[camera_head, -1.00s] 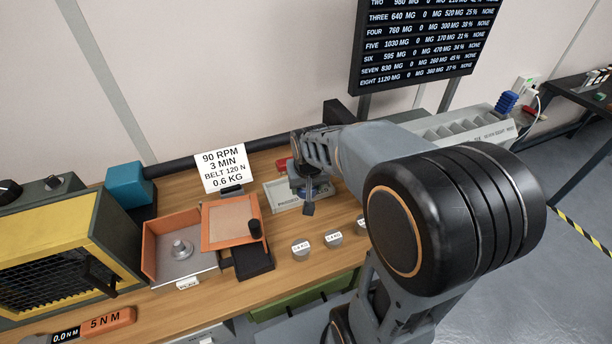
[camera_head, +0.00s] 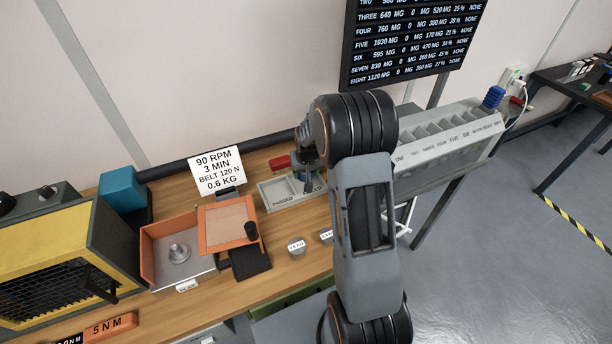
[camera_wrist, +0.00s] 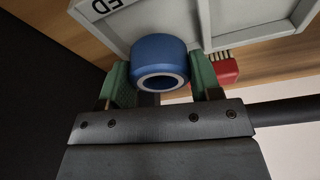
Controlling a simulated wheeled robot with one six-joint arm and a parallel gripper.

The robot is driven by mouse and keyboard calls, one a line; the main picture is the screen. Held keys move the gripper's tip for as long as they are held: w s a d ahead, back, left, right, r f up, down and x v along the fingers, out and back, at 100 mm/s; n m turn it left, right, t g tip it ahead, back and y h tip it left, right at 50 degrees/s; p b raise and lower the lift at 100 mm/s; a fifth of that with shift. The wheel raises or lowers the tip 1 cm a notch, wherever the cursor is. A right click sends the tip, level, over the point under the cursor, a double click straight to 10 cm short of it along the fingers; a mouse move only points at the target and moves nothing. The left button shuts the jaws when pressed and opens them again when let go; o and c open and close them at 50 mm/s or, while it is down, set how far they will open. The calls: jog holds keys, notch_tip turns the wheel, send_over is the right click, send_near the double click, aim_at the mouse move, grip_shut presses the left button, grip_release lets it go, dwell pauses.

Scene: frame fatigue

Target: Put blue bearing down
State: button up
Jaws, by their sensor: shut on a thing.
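The blue bearing (camera_wrist: 158,62) is a short blue ring with a pale inner rim. In the wrist view it sits between the green fingers of my gripper (camera_wrist: 160,82), which is shut on it. The grey tray (camera_wrist: 250,22) lies behind the bearing in that view, with a divider and part of a label ending in "ED". In the head view my gripper (camera_head: 306,178) is over the tray marked PASSED (camera_head: 279,190), largely hidden by my arm. I cannot tell whether the bearing touches the tray.
A red brush (camera_head: 280,162) lies behind the tray; it also shows in the wrist view (camera_wrist: 227,71). A sign (camera_head: 216,172), an orange-sided box (camera_head: 152,250) and small labelled weights (camera_head: 297,247) stand nearby. A numbered rack (camera_head: 450,145) is at right.

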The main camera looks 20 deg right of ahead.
jog(key=x, duration=0.3)
jog(key=shift+s+d+f, duration=0.1)
jog(key=shift+s+f, duration=0.05)
jog(key=shift+f, duration=0.3)
